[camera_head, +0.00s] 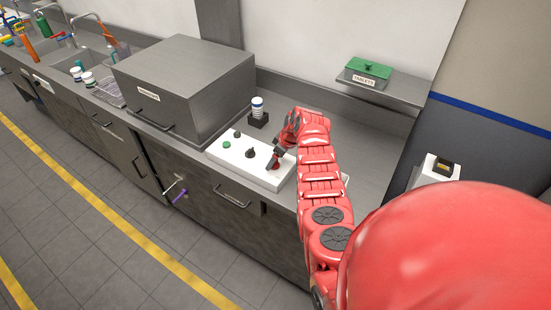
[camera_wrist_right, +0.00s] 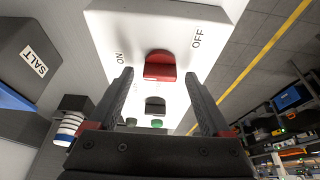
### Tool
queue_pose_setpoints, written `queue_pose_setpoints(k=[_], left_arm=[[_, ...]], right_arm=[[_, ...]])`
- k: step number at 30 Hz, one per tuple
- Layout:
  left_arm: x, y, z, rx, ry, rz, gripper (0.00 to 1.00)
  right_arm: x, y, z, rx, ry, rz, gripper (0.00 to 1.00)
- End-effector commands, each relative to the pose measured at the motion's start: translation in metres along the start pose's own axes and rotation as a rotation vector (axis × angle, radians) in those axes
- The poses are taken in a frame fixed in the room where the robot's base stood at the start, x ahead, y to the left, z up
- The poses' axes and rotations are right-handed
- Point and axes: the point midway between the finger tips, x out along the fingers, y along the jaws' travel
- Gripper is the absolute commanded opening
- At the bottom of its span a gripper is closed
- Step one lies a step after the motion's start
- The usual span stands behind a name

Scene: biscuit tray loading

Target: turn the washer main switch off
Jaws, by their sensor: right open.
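The washer's white control panel (camera_head: 238,160) lies on the steel counter, and it fills much of the right wrist view (camera_wrist_right: 215,50). The red main switch (camera_wrist_right: 160,66) sits on it between the printed labels ON and OFF. I cannot tell which label it points to. My right gripper (camera_head: 276,160) is low over the panel's right end. In the right wrist view my right gripper (camera_wrist_right: 158,85) is open, with a fingertip on each side of the red switch. I cannot tell whether they touch it. In the head view the gripper largely hides the switch. My left gripper is not in view.
A black knob (camera_head: 250,153) and a green button (camera_head: 227,144) are on the same panel. A white jar (camera_head: 257,106) stands in a black holder behind it. The large steel washer box (camera_head: 185,85) is to the left.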

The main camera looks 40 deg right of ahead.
Motion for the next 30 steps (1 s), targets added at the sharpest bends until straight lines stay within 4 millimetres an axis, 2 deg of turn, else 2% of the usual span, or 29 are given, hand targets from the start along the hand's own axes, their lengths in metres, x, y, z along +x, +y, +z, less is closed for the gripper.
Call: queue_pose_setpoints(k=[4, 15, 18, 30], left_arm=[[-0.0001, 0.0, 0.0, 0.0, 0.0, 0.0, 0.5], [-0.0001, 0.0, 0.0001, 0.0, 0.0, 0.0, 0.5], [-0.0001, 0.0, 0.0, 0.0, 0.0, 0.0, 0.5], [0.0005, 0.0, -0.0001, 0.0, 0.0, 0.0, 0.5]], right_arm=[[0.0, 0.0001, 0.0001, 0.0, 0.0, 0.0, 0.81], [-0.0002, 0.0002, 0.0001, 0.001, 0.0, 0.0, 0.14], [-0.0002, 0.0002, 0.0001, 0.001, 0.0, 0.0, 0.0], [0.0003, -0.0003, 0.0009, 0.076, 0.0, 0.035, 0.0]])
